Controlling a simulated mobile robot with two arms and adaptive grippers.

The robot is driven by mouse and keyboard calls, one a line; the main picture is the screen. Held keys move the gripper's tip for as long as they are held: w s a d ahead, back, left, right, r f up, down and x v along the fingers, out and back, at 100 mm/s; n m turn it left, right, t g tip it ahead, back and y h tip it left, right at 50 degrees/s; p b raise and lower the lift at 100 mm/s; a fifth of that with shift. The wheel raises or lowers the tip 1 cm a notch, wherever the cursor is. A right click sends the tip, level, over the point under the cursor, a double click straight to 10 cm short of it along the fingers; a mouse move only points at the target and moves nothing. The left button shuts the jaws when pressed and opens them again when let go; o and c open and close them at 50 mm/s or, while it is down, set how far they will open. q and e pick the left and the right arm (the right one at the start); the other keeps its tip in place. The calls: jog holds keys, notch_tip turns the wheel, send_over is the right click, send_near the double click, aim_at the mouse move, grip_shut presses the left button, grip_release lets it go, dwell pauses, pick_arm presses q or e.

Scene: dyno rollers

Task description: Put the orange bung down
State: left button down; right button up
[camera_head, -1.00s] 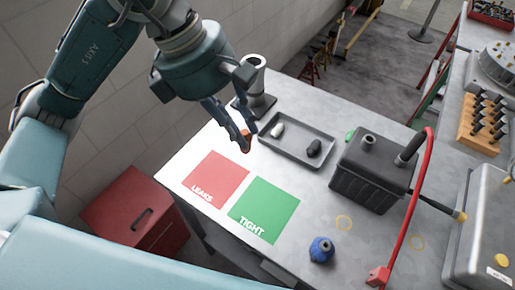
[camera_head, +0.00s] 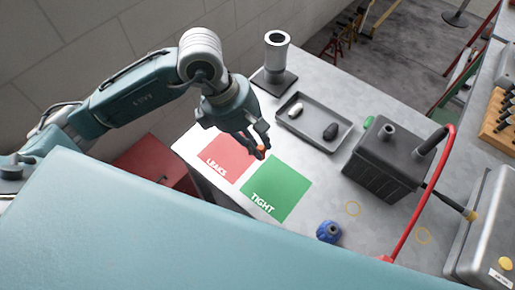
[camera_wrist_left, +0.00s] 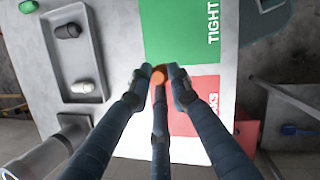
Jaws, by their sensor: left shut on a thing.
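My left gripper (camera_head: 258,151) is shut on the orange bung (camera_head: 261,149). In the head view the bung shows between the fingertips, near the border of the red LEAKS mat (camera_head: 222,158) and the green TIGHT mat (camera_head: 276,190). In the left wrist view the orange bung (camera_wrist_left: 158,76) sits between the fingers, in front of the line where the green mat (camera_wrist_left: 180,30) meets the red mat (camera_wrist_left: 205,92). I cannot tell how high it is above the table. My right gripper is not in view.
A grey tray (camera_head: 314,136) holds a white bung (camera_head: 296,109) and a black bung (camera_head: 330,131). A blue bung (camera_head: 329,231) stands at the front. A dark grey box (camera_head: 385,165), a red hose (camera_head: 408,228) and a metal cylinder on a base (camera_head: 277,50) also stand on the table.

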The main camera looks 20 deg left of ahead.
pick_arm(q)
notch_tip(320, 180, down, 3)
jog(key=shift+f+p, duration=0.2)
jog(key=shift+p, duration=0.1)
jog(key=shift+f, duration=0.4)
jog(key=c, duration=1.6)
grip_release()
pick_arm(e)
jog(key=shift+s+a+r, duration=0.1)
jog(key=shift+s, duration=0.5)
pick_arm(q)
jog(key=shift+r, duration=0.15)
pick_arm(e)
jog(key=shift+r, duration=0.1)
